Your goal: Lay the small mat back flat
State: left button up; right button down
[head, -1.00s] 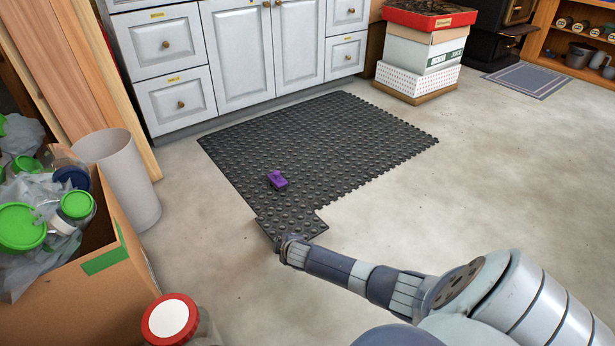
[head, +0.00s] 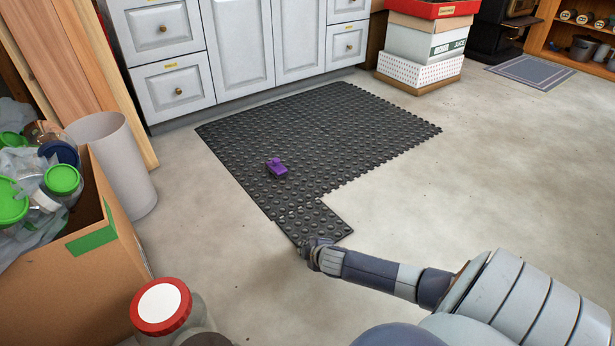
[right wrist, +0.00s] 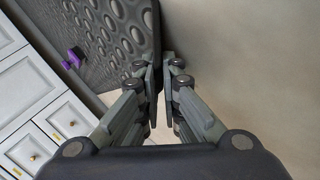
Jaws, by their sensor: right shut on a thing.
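My right gripper (head: 308,246) is at the near end of this strip and is shut on the mat's edge. In the right wrist view the studded mat (right wrist: 115,35) runs up to the fingers (right wrist: 163,75), its edge between them. Whether the held edge touches the floor I cannot tell. My left gripper is out of view.
A small purple object (head: 276,167) lies on the mat. At the left stand a cardboard box (head: 75,250) of jars and a grey bin (head: 122,165). A red-lidded jar (head: 161,307) stands at the front. The floor to the right is clear.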

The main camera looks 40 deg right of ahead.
jog(key=shift+r, duration=0.1)
jog(key=c, duration=1.8)
grip_release()
